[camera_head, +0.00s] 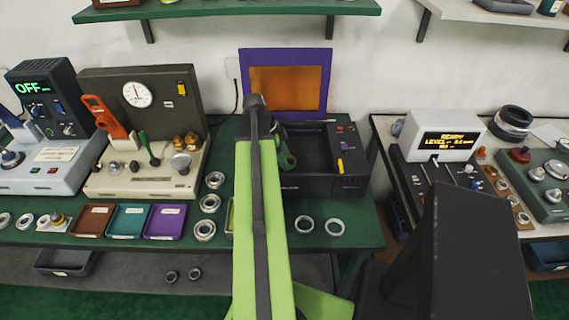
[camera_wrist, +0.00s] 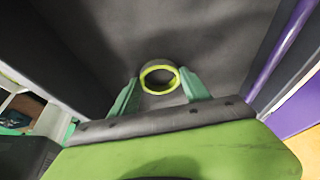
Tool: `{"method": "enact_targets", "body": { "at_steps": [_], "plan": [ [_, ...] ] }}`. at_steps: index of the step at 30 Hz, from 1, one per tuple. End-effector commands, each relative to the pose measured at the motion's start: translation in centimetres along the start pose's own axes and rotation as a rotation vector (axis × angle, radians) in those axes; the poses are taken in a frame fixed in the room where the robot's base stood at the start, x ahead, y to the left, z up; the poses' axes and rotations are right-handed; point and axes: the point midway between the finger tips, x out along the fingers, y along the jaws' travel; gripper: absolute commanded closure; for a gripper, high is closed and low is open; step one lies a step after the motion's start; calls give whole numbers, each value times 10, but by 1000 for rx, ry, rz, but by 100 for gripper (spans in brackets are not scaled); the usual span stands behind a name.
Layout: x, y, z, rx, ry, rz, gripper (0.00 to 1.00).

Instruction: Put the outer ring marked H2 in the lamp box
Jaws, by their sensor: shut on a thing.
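My gripper (camera_wrist: 160,84) is shut on a metal ring (camera_wrist: 159,66), seen in the wrist view with a yellow-green tint on its near face. No H2 mark is legible on it. The lamp box (camera_head: 345,186) is a dark open box with a purple-framed orange panel (camera_head: 290,89) upright behind it. My gripper (camera_head: 287,155) is at the left part of the box opening in the head view. In the wrist view the ring is over or inside the box's dark interior (camera_wrist: 215,35); whether it touches the floor I cannot tell. The ring is not clearly seen in the head view.
Two rings (camera_head: 303,225) lie on the green bench in front of the box, and several more lie left of my arm (camera_head: 209,203). Brown, teal and purple trays (camera_head: 164,222) stand at the front left. A gauge stand (camera_head: 140,130) is behind them.

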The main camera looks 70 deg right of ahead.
Motion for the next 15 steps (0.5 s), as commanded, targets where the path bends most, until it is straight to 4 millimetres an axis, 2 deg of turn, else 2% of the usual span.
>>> {"method": "enact_targets", "body": {
  "at_steps": [9,10,15],
  "plan": [
    [2,0,1,-1,0,0,89],
    [1,0,1,-1,0,0,43],
    [1,0,1,-1,0,-1,23]
  ]
}}
